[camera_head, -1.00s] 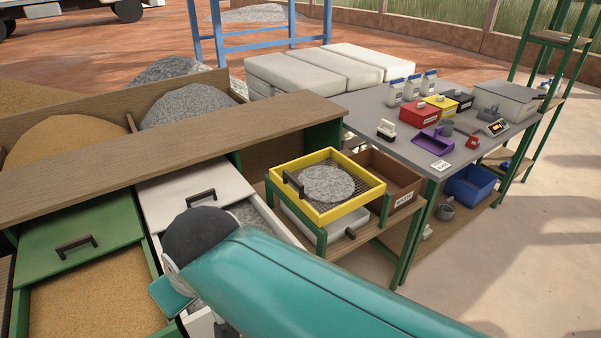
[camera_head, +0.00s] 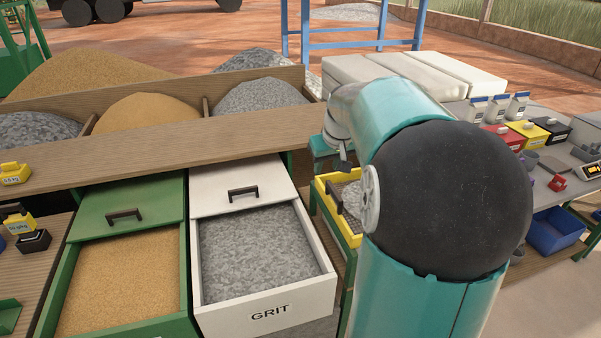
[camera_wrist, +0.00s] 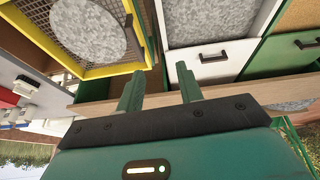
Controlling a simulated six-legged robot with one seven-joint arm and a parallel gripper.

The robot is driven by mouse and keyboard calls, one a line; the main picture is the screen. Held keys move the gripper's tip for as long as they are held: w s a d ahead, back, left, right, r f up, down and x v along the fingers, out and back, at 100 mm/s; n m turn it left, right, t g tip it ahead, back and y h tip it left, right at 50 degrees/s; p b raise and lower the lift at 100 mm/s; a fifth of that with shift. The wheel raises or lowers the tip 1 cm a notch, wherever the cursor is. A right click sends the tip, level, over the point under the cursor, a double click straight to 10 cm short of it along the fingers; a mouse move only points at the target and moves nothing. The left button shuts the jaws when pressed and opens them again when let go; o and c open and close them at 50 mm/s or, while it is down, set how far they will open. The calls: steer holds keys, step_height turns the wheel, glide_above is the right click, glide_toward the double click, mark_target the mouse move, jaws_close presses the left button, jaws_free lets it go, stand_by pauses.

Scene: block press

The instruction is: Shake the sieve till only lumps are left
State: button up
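The sieve has a square yellow frame (camera_wrist: 115,69), a wire mesh and a dark handle (camera_wrist: 128,22). A round grey heap of grit (camera_wrist: 88,30) lies on the mesh; I cannot tell how much of it is lumps. In the head view the sieve (camera_head: 349,228) shows only partly, with its handle (camera_head: 334,195) on the left side; my arm covers the rest. My gripper (camera_wrist: 160,86) is open and empty, its two fingers apart from the sieve and its handle.
The open grit drawer (camera_head: 262,255) and an open sand drawer (camera_head: 125,280) stand left of the sieve. A wooden shelf (camera_head: 170,147) runs behind them. A worktable (camera_head: 560,190) with tools and boxes is at the right, with a blue bin (camera_head: 553,232) below.

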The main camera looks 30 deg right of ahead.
glide_toward(334, 190)
steer(key=x, duration=0.8)
steer(key=shift+f, duration=0.3)
jaws_close()
